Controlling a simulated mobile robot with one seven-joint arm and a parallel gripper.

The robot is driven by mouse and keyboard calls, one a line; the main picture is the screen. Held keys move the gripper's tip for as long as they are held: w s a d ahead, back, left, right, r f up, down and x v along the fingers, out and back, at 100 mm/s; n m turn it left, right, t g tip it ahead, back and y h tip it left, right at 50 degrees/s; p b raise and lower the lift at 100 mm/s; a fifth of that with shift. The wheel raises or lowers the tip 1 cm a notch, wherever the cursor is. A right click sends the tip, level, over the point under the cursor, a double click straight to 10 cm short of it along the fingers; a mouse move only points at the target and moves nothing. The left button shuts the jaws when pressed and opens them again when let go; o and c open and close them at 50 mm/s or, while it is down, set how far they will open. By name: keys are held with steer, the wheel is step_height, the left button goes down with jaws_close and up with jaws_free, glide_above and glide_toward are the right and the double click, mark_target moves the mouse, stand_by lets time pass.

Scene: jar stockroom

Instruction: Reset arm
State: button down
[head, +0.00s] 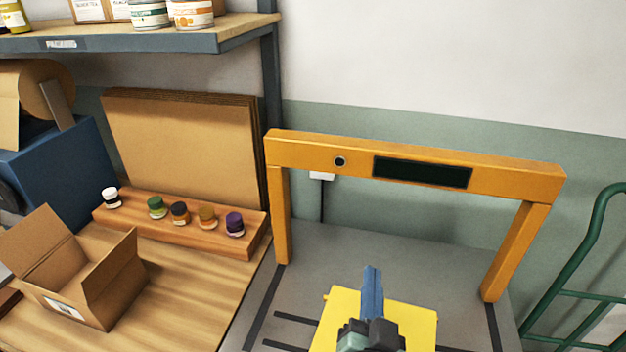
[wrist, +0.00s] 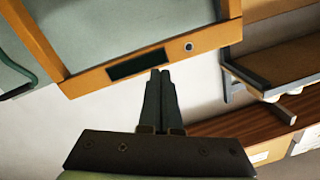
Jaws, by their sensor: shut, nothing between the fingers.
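My gripper (head: 372,272) is at the lower middle of the head view, in front of the orange gate frame. Its blue fingers are shut together with nothing between them. In the wrist view, the gripper (wrist: 160,74) shows as two dark fingers pressed side by side, their tips near the gate's dark panel in the picture. No object is held. Part of the gripper is hidden behind my own dark wrist parts in the head view.
The orange gate (head: 510,180) stands on a grey surface (head: 300,290). A yellow flat-topped thing (head: 418,318) lies below my gripper. An open carton (head: 110,290) and a wooden rack (head: 180,232) with several small jars are left. A green hand truck (head: 560,300) is right.

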steer(key=a+r+n+t+y, duration=0.1)
steer(key=a+r+n+t, duration=0.15)
steer(key=r, duration=1.05)
steer(key=a+r+n+t+y, duration=0.1)
steer(key=a+r+t, duration=0.2)
steer(key=r, duration=1.1)
steer(key=s+a+r+n+t, duration=0.1)
steer(key=s+a+r+t, duration=0.1)
steer(key=s+r, duration=0.3)
steer(key=s+a+r+n+t+y, duration=0.1)
steer(key=s+r, duration=0.4)
steer(key=r, duration=0.7)
steer(key=shift+s+a+r+n+t, duration=0.2)
steer(key=shift+s+a+n+t, duration=0.05)
steer(key=shift+a+n+t, duration=0.5)
steer(key=shift+a, duration=0.15)
